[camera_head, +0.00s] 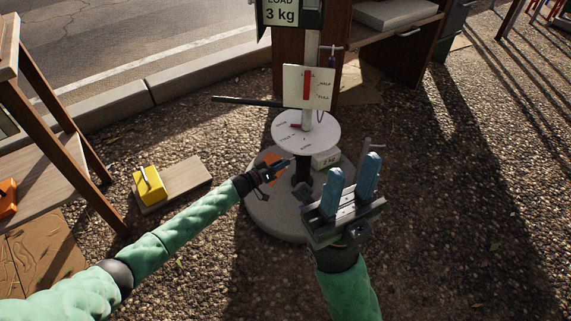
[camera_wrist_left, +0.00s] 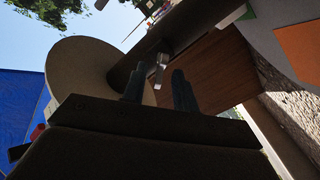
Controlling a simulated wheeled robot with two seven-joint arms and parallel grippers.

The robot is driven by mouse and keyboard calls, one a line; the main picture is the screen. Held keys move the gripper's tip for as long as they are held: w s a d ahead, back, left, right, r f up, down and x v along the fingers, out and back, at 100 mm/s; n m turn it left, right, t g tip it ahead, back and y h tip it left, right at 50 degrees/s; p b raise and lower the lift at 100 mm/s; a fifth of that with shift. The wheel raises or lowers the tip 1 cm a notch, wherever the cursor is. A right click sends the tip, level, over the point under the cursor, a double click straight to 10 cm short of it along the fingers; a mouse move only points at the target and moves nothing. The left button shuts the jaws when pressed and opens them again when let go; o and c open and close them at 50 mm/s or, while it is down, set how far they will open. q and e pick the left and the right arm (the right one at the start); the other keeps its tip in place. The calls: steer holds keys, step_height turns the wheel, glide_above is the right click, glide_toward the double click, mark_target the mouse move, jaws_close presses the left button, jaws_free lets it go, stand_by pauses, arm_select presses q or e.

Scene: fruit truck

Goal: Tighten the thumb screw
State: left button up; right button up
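A small metal piece, apparently the thumb screw (camera_wrist_left: 161,62), sticks out from a dark post in the left wrist view. My left gripper (camera_head: 284,164) is beside the lower dark post (camera_head: 301,171) under the round white dial plate (camera_head: 318,132). In the left wrist view its two fingers (camera_wrist_left: 158,76) stand apart, with the metal piece showing in the gap ahead; I cannot tell whether they touch it. The screw is not clearly visible in the head view. My right gripper (camera_head: 352,172) is open and empty, to the right of the post and nearer the camera.
The post stands on a round grey base (camera_head: 268,215) with a small white block (camera_head: 326,157) on it. A board with a red pointer (camera_head: 307,87) is above the plate. A yellow object (camera_head: 149,186) lies on a wooden board at left. Gravel at right is open.

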arm_select(q)
steer(key=shift+x, duration=1.15)
jaws_close()
